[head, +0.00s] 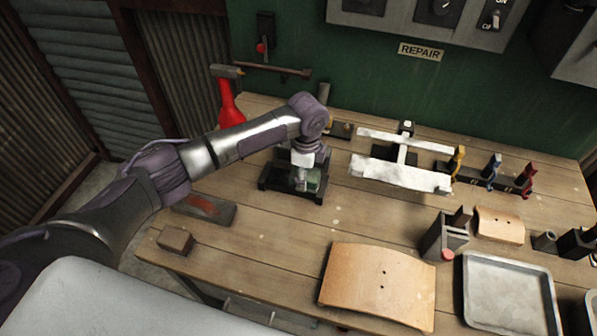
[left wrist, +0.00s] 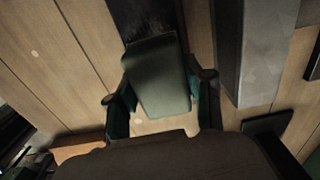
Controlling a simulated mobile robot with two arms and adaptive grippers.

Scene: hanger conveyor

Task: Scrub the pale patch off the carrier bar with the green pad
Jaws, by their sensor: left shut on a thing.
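My left gripper (head: 303,180) is shut on the green pad (head: 314,181), low over a small black holder (head: 266,184) on the bench. In the left wrist view the pad (left wrist: 158,75) sits between the two fingers. I cannot tell whether the pad touches the holder. A pale, mottled bar (head: 400,176), apparently the carrier bar, lies across a stand to the right of the gripper, apart from the pad. A separate patch on it cannot be made out. My right gripper is not in view.
A red bottle (head: 230,103) and a hammer-like tool stand behind. A brown block (head: 175,241) and a dark block with a reddish top (head: 205,208) lie at left. A curved wooden board (head: 378,285) and metal tray (head: 508,292) lie in front. Coloured clips (head: 492,170) stand right.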

